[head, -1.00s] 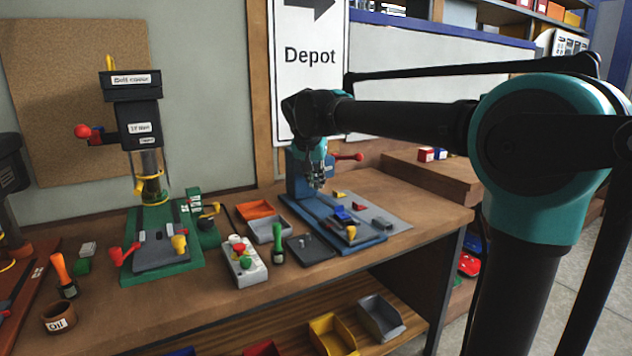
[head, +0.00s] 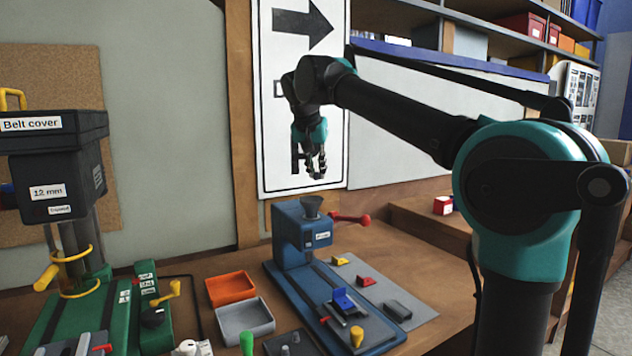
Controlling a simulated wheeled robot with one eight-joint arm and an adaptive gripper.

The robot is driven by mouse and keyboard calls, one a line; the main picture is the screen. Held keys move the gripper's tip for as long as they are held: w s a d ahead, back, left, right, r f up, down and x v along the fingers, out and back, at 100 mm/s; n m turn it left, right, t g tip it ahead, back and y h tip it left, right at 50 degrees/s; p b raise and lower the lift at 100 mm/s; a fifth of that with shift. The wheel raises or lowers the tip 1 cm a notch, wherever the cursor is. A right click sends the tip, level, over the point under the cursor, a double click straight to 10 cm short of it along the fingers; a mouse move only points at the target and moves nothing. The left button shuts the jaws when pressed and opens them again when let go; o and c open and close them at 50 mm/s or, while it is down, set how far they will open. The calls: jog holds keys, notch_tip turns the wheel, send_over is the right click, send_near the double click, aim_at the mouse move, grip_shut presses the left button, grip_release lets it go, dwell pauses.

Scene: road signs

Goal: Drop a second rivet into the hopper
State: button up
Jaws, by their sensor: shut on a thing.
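My gripper (head: 314,172) hangs in the air, fingers down, in front of the Depot sign. Its fingers are closed together; whatever they hold is too small to make out. The hopper (head: 312,206) is a small grey funnel on top of the blue riveting machine (head: 296,240). It stands below my gripper in the picture, with a clear gap between them. The machine has a red-knobbed lever (head: 352,219) on its right side. No loose rivet can be made out, and the inside of the hopper cannot be seen.
An orange tray (head: 231,289) and a grey tray (head: 245,320) lie left of the blue machine. A green drill press (head: 100,318) stands farther left. A grey plate with small yellow and red parts lies at the machine's right. The Depot sign (head: 331,100) stands behind my gripper.

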jog(key=shift+w+f, duration=0.15)
jog(key=shift+f, duration=1.3)
jog(key=shift+w+f, duration=0.1)
jog(key=shift+f, duration=1.3)
jog(key=o, duration=0.8)
jog(key=shift+o, duration=0.2)
jog(key=shift+s+r, duration=0.1)
jog(key=v, duration=1.1)
jog(key=shift+s+r, duration=0.2)
jog(key=shift+r, duration=0.1)
